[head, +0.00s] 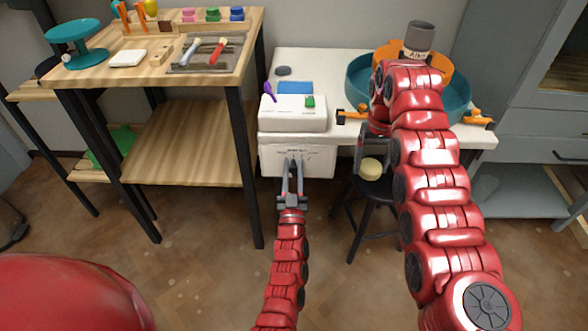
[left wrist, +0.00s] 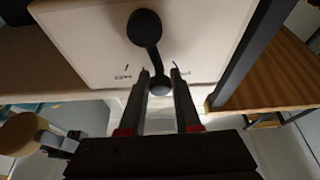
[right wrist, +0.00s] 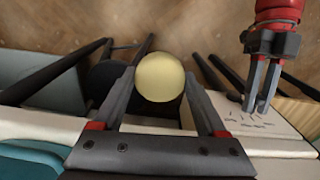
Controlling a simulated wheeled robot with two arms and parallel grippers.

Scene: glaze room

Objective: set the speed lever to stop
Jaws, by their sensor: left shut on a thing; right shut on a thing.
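The speed lever (left wrist: 147,30) is a black arm with a round hub and a knob at its end, on the pale front panel (left wrist: 85,45) of the wheel housing. My left gripper (left wrist: 160,80) is shut on the lever's knob, as the left wrist view shows. In the head view this gripper (head: 293,165) covers the lever in front of the panel. Small dark marks sit on the panel near the knob; I cannot read them. My right gripper (right wrist: 160,90) is shut on a round pale yellow thing (right wrist: 160,70), held beside the table front; it also shows in the head view (head: 371,168).
A white table (head: 320,60) carries a blue-green basin (head: 361,80), orange clamps (head: 480,120) and a white box (head: 290,113) with a green and a purple piece. A wooden workbench (head: 180,90) stands left, a black stool (head: 368,190) below.

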